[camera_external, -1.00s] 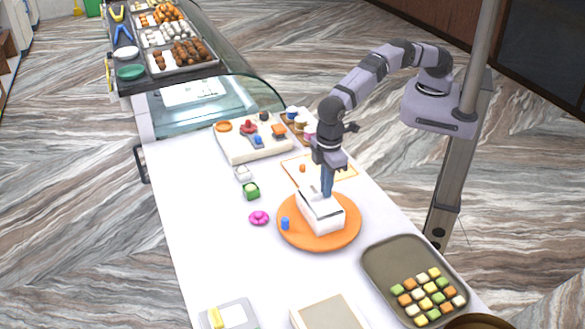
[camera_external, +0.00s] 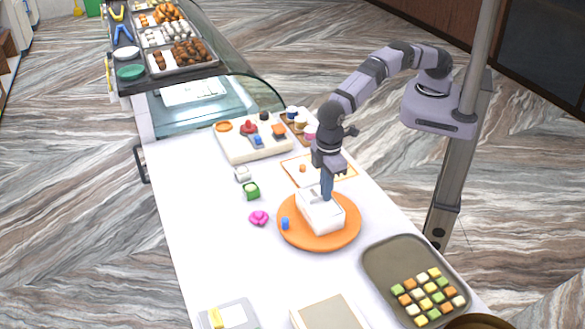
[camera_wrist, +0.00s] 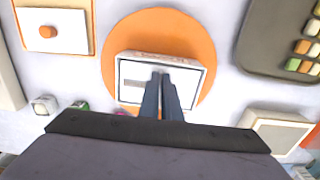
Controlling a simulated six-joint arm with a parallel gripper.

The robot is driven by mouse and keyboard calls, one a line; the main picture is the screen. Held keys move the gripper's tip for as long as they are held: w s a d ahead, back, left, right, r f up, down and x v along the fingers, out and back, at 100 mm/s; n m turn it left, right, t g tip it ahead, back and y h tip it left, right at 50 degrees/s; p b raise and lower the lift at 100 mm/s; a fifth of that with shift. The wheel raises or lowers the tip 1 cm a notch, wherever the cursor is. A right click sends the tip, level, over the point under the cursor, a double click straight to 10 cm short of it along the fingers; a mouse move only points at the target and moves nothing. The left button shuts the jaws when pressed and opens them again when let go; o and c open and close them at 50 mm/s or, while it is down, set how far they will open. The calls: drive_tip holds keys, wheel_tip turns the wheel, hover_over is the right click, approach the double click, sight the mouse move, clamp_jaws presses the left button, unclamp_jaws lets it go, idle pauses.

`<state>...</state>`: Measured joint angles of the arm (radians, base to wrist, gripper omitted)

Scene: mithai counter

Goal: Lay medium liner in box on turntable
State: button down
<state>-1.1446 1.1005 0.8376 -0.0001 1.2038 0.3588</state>
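The white box (camera_external: 334,219) stands open-topped on the orange turntable (camera_external: 347,238). The wrist view shows the box (camera_wrist: 165,56) on the turntable (camera_wrist: 198,38) too. Inside the box is a pale flat surface with a thin dark outline; I cannot tell if this is the medium liner or the box floor. My gripper (camera_external: 326,197) points down into the box. In the wrist view its blue-grey fingertips (camera_wrist: 161,76) are close together over the box interior. Whether they pinch a sheet is not clear.
A pink piece (camera_external: 259,218) and a green cube (camera_external: 252,191) lie to the left. A tray of coloured sweets (camera_external: 385,265) is at the right. A white sheet with an orange knob (camera_wrist: 68,33) lies behind.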

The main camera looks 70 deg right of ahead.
idle(0.6)
drive_tip(key=c, duration=1.9)
unclamp_jaws()
drive_tip(key=shift+r, duration=0.15)
drive_tip(key=shift+r, duration=6.3)
